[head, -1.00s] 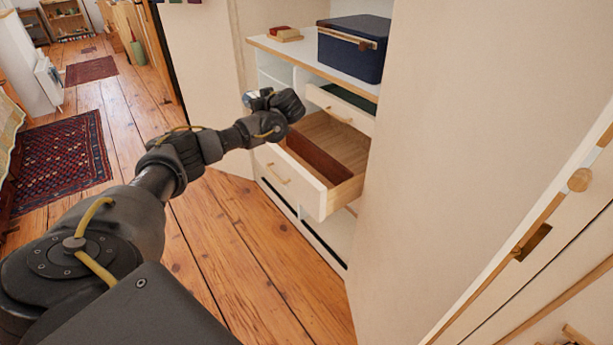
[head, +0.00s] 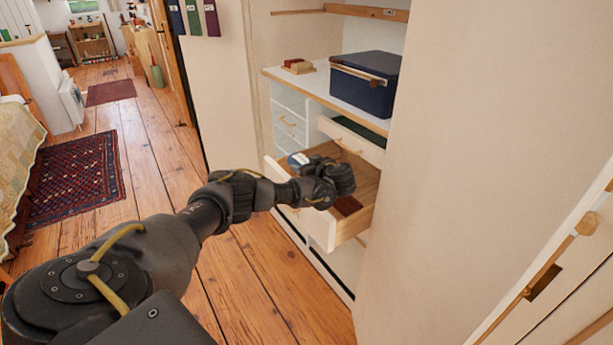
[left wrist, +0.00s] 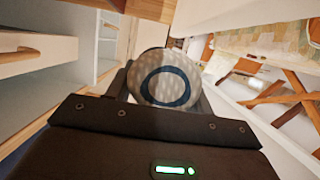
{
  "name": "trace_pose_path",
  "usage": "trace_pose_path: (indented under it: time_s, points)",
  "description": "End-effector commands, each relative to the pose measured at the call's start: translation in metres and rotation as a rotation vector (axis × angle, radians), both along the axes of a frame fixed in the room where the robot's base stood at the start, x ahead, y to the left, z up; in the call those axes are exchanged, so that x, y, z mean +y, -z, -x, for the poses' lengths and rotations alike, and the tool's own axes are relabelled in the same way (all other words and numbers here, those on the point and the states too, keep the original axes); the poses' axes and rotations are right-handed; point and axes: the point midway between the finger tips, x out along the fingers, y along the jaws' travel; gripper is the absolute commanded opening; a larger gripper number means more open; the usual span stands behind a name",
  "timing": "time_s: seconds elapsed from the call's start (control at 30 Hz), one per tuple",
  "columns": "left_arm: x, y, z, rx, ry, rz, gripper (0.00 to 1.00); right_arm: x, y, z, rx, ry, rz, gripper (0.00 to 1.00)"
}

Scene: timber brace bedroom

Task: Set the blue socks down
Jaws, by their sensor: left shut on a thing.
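My left gripper (head: 308,164) is over the open drawer (head: 350,226), pointing toward the left. It is shut on a rounded bundle, taken as the blue socks (left wrist: 165,85). In the left wrist view the bundle is pale and spotted with a dark blue ring, between the fingers. In the head view only a small pale-blue bit of it (head: 298,159) shows beside the dark hand. I cannot tell whether it touches the drawer floor. The hand hides much of the drawer's inside. My right gripper is not in view.
A reddish-brown divider (head: 347,205) stands in the drawer. A slightly open drawer (head: 352,140) is above it. A navy box (head: 362,82) and a small red-and-tan item (head: 298,66) sit on the counter (head: 320,92). A plain wall panel (head: 480,130) closes in on the right.

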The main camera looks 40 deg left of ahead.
Motion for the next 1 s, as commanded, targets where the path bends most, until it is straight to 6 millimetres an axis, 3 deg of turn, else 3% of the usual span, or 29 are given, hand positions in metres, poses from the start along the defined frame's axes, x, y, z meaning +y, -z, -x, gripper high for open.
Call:
trace_pose_path:
  time_s: [0.17,0.43,0.93,0.97,1.0]
  points:
    - [-0.004,0.005,-0.001,0.001,0.000,0.000,0.29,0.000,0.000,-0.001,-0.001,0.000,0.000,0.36]
    - [-0.009,0.038,-0.001,0.001,-0.002,0.002,0.29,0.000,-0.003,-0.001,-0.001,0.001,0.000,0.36]
    - [-0.008,0.047,-0.001,0.000,-0.001,0.001,0.29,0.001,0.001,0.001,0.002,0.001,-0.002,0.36]
    - [-0.008,0.046,-0.001,0.000,-0.001,0.001,0.56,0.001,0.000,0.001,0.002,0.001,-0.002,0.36]
    - [-0.008,0.046,-0.001,0.001,-0.001,0.001,0.61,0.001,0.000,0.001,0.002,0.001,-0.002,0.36]
